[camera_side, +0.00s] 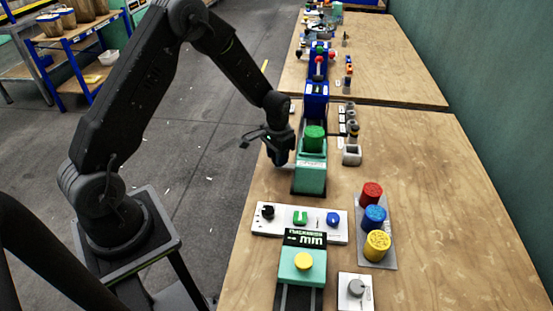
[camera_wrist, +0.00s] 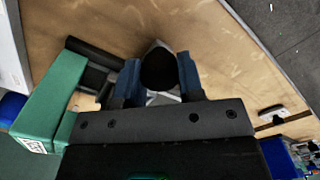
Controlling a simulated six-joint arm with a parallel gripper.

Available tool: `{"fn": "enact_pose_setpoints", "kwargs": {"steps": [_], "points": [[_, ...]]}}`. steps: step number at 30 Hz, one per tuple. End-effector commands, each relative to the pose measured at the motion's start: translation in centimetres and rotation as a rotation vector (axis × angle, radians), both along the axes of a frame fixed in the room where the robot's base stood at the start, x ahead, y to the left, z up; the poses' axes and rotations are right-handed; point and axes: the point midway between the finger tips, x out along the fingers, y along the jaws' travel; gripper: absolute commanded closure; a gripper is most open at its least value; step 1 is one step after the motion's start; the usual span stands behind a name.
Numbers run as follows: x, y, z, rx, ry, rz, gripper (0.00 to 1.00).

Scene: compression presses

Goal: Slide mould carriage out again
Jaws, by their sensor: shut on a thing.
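My gripper (camera_wrist: 160,78) has its two blue fingers on either side of a round black knob (camera_wrist: 158,68) and is shut on it. A grey metallic piece shows under the knob; I take this to be the mould carriage, but most of it is hidden. In the side view my gripper (camera_side: 281,160) is low at the left side of the teal press body (camera_side: 311,178), which has a green cylinder (camera_side: 314,138) on top. The green press part (camera_wrist: 48,105) also shows at the left of the wrist view, with a dark rail (camera_wrist: 92,60) beside it.
In front stands a white control panel (camera_side: 298,223) with knobs, then a teal block with a yellow button (camera_side: 303,261). A grey tray (camera_side: 378,257) holds red, blue and yellow cylinders at right. Small pots (camera_side: 352,154) line up right of the press. The table's right side is clear.

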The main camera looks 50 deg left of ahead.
Motion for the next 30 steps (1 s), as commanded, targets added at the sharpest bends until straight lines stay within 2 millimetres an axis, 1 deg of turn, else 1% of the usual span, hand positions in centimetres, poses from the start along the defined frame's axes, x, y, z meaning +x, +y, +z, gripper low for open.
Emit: {"fn": "enact_pose_setpoints", "kwargs": {"steps": [1, 6, 9, 12, 17, 26, 27, 30], "points": [[1.0, 1.0, 0.0, 0.001, -0.005, 0.005, 1.0], [3.9, 3.8, 0.0, 0.001, -0.006, 0.004, 1.0], [5.3, 5.2, 0.0, 0.001, -0.006, 0.004, 1.0], [6.4, 6.3, 0.0, 0.001, -0.005, 0.002, 1.0], [7.2, 7.1, 0.0, 0.001, -0.005, 0.002, 1.0], [7.2, 7.2, 0.1, 0.0, -0.005, 0.001, 1.0], [7.2, 7.2, 0.1, 0.0, -0.005, 0.001, 0.64], [7.2, 7.2, 0.1, 0.0, -0.004, 0.001, 0.55]]}}
